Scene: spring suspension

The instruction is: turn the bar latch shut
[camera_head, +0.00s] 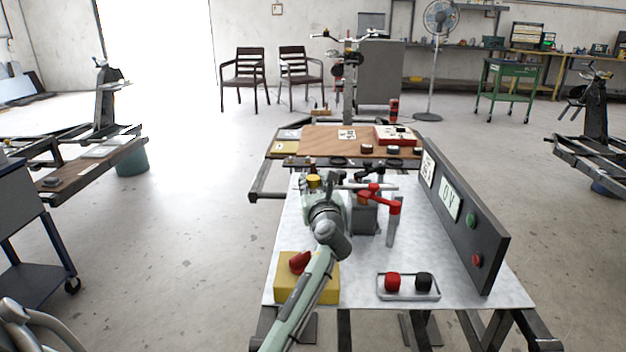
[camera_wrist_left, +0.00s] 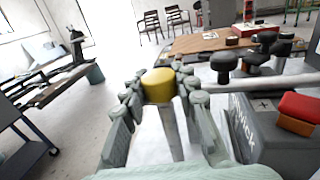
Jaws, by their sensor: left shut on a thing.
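My left gripper (camera_head: 318,196) reaches over the white-topped table from the front. In the left wrist view its fingers (camera_wrist_left: 161,92) stand on both sides of a grey post with a yellow cap (camera_wrist_left: 158,84). The gripper is shut on this post. The yellow cap (camera_head: 313,181) also shows just beyond the gripper in the head view. To the right stands a grey box (camera_head: 364,218), with black knobs (camera_wrist_left: 224,64) and a bar beside it. A red lever (camera_head: 379,203) sits on a grey upright. I cannot tell which part is the bar latch. My right gripper is not in view.
A dark upright panel (camera_head: 482,240) with green and red buttons borders the table's right side. A tray (camera_head: 409,297) with a red and a black knob lies at the front. A yellow block (camera_head: 328,291) is partly behind my left arm. A wooden board (camera_head: 318,139) lies behind.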

